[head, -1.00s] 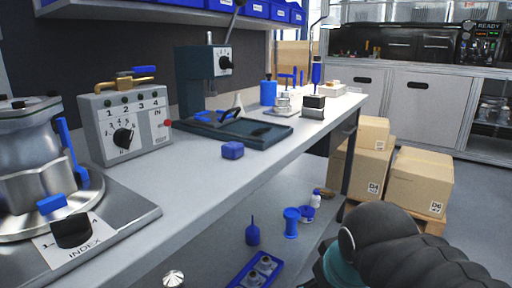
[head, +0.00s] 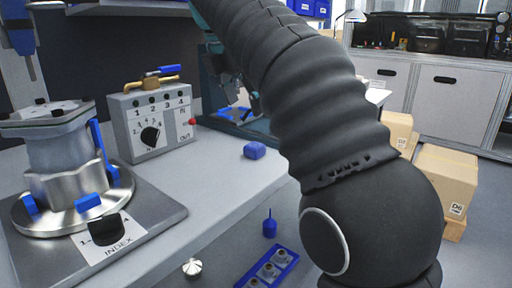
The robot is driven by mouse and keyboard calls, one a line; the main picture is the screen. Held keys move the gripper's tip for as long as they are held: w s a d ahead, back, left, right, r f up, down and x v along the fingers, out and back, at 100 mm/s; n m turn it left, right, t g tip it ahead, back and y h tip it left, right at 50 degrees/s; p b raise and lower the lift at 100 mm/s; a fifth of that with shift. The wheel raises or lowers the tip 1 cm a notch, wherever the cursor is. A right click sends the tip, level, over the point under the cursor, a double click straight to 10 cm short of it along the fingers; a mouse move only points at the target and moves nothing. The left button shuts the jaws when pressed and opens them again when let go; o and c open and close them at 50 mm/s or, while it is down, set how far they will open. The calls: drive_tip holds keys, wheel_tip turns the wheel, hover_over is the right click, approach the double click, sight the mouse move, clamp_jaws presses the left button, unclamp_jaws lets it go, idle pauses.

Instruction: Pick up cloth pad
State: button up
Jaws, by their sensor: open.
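A small blue, soft-edged block (head: 254,150), which looks like the folded cloth pad, lies on the grey bench top near its front edge. My gripper (head: 240,98) is partly visible beyond it, above the dark tray area, with its jaws open. My black arm crosses the middle of the head view and hides part of the gripper and much of the bench behind it. A clear gap shows between the gripper and the blue block.
A grey control box (head: 152,122) with numbered lamps and a dial stands behind left. A metal housing (head: 62,150) sits on an index plate at the left. The dark tray (head: 222,122) is partly hidden. A blue parts tray (head: 268,268) and cardboard boxes (head: 446,180) are lower down.

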drive_tip(key=a+n, duration=0.2)
hover_over(254, 145)
drive_tip(key=s+a, duration=0.2)
drive_tip(key=f, duration=0.6)
drive_tip(key=shift+w+a+f, duration=0.15)
drive_tip(key=shift+w+f, duration=0.05)
drive_tip(key=shift+f, duration=0.2)
drive_tip(key=shift+d+b+x, duration=0.25)
drive_tip(key=shift+x, duration=1.1)
drive_tip(key=shift+d+b+x, duration=0.2)
drive_tip(key=shift+d+x, duration=0.05)
drive_tip(key=shift+x, duration=1.15)
drive_tip(key=shift+s+r, duration=0.1)
drive_tip(key=shift+s, duration=0.05)
drive_tip(key=c, duration=1.1)
